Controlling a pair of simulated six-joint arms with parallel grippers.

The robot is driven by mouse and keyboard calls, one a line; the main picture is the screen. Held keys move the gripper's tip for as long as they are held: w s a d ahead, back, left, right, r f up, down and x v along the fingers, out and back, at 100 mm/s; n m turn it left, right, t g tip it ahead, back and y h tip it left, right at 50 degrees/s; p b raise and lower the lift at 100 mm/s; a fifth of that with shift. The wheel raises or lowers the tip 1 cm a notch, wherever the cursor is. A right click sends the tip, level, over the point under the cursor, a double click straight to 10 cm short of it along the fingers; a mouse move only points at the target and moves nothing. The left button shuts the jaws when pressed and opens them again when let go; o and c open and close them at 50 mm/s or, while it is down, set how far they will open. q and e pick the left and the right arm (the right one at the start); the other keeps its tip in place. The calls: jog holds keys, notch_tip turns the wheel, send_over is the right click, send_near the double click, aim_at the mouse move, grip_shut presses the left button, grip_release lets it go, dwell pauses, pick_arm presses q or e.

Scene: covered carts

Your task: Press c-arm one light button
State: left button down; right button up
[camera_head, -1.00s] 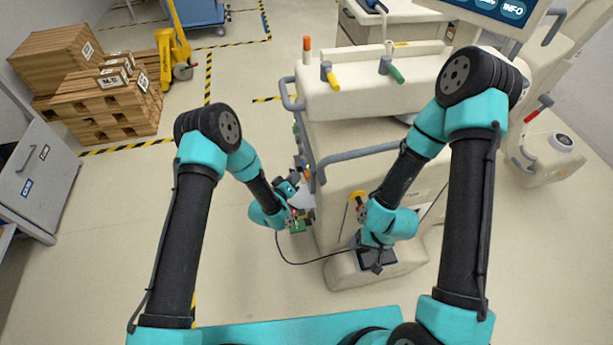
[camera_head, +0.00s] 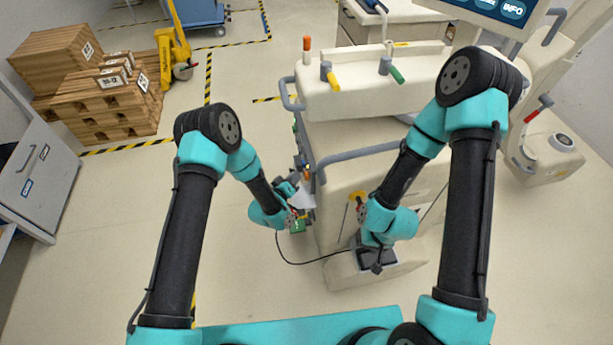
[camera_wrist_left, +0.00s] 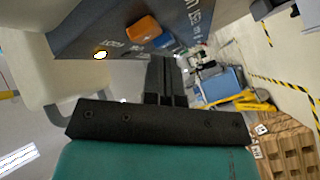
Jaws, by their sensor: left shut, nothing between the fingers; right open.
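In the left wrist view a dark grey panel with white lettering fills the top. It carries a bright, glowing round button (camera_wrist_left: 100,55), an orange block-shaped button (camera_wrist_left: 143,29) and a blue one (camera_wrist_left: 163,41). My left gripper (camera_wrist_left: 162,62) has its dark fingers together, in front of the panel's lower edge; contact cannot be told. In the head view my left gripper (camera_head: 297,187) is low at the left side of the cream cart (camera_head: 345,165), and the panel's face is hidden. My right gripper (camera_head: 361,212) is at the cart's front, small and partly hidden by its wrist.
Grey rails (camera_head: 360,154) edge the cart, and colored handles stand on top. A black cable (camera_head: 300,263) runs near its base. Wooden pallets (camera_head: 105,105), a yellow pallet jack (camera_head: 172,55) and a grey cabinet (camera_head: 40,175) stand left. The floor between is clear.

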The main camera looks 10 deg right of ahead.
pick_arm(q)
jog(key=shift+d, duration=0.15)
dwell(0.4)
jog(key=shift+d, duration=0.35)
jog(key=shift+w+d, duration=0.1)
jog(key=shift+d, duration=0.1)
dwell(0.6)
jog(key=shift+a, duration=0.7)
jog(key=a, duration=0.6)
jog(key=shift+s, duration=0.4)
dwell(0.5)
